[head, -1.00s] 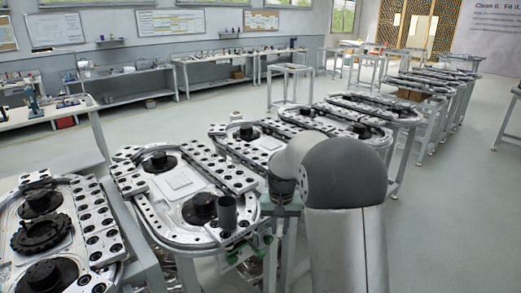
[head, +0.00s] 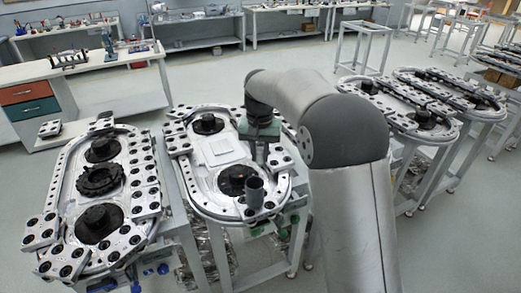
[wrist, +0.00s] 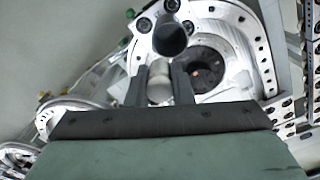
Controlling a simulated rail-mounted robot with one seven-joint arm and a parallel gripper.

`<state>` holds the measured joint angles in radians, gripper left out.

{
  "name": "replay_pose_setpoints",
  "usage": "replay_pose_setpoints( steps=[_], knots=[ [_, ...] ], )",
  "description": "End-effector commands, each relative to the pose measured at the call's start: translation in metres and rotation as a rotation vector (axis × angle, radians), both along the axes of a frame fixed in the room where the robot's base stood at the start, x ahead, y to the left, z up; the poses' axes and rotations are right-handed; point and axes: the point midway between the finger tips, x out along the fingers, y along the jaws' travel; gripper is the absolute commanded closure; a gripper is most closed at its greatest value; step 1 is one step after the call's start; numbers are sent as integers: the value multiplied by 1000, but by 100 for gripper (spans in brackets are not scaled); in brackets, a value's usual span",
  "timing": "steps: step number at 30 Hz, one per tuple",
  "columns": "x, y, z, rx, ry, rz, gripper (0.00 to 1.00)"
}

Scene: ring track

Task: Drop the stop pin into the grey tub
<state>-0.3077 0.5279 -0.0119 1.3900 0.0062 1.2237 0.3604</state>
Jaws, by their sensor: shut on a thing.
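The grey tub (head: 254,192) is a dark open cylinder standing on the near right end of the middle ring track. In the wrist view the tub (wrist: 170,38) shows just beyond my fingertips, its dark opening facing the camera. My gripper (head: 261,152) points down over the same track, a little behind the tub in the head view. In the wrist view my gripper (wrist: 159,84) is shut on a pale, rounded cylinder, the stop pin (wrist: 158,91), held between its two dark fingers. The pin cannot be made out in the head view.
The middle ring track (head: 188,178) carries a pale square plate (head: 222,150) and dark round hubs, one (head: 238,180) close to the tub. Another ring track (head: 67,187) stands at left, more at right. A workbench (head: 85,80) is behind at left. Grey floor lies between.

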Motion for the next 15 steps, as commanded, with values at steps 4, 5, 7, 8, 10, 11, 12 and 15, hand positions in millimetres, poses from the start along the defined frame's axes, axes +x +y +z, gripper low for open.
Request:
replay_pose_setpoints(
  steps=[4,5,7,8,10,11,12,15],
  knots=[
    [0,0,-22,0,1,0,100],
    [0,0,-26,0,1,0,100],
    [0,-1,-35,0,2,0,100],
    [0,-1,-38,0,2,0,100],
    [0,-1,-45,0,1,-1,100],
    [0,-1,-47,0,1,0,100],
    [0,0,-49,0,1,0,100],
    [0,-1,-52,0,0,-1,100]
  ],
)
